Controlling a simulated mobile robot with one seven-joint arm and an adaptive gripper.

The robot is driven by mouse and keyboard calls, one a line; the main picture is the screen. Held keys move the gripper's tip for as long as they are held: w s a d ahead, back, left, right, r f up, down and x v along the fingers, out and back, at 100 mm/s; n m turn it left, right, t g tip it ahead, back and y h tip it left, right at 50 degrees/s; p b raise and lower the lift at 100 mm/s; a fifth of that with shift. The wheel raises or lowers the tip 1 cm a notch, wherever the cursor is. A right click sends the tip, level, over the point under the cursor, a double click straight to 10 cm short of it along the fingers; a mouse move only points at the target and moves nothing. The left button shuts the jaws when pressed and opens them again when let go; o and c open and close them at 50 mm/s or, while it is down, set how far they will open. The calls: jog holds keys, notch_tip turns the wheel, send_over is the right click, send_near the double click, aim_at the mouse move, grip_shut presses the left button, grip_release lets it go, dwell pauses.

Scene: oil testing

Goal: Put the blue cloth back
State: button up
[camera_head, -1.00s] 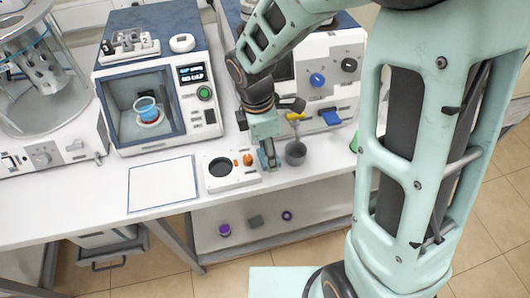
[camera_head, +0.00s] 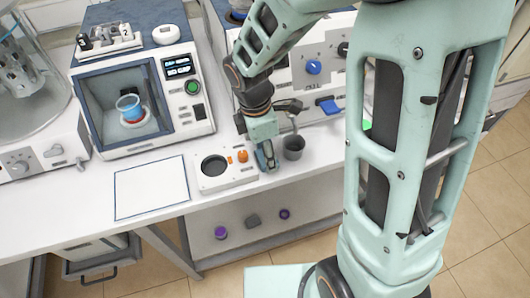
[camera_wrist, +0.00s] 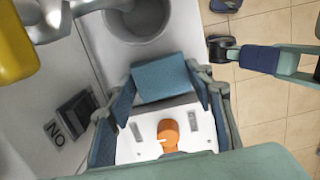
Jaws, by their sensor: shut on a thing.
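My gripper (camera_head: 266,160) is low over the bench, between a small white unit with an orange knob (camera_head: 243,157) and a grey cup (camera_head: 293,148). In the wrist view, a blue folded piece, which looks like the blue cloth (camera_wrist: 160,77), spans the space between the fingertips of my gripper (camera_wrist: 163,88). The cup (camera_wrist: 138,20) is just beyond it, and the orange knob (camera_wrist: 168,133) shows below. In the head view the cloth is hard to tell from the fingers. I cannot tell whether it touches the bench.
A white sheet with a blue outline (camera_head: 150,187) lies on the left of the bench.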

aim_at(261, 158)
jog(key=shift+f, duration=0.25)
jog(key=o, duration=0.8)
jog(key=shift+r, duration=0.1)
jog(key=r, duration=0.4)
jog(key=a+r, duration=0.1)
jog(key=r, duration=0.3)
jog(key=r+p, duration=0.1)
jog(key=r, duration=0.3)
jog(key=shift+s+a+r, duration=0.15)
jog(key=shift+s+a, duration=0.05)
jog(key=shift+a, duration=0.05)
jog(key=shift+d, duration=0.1)
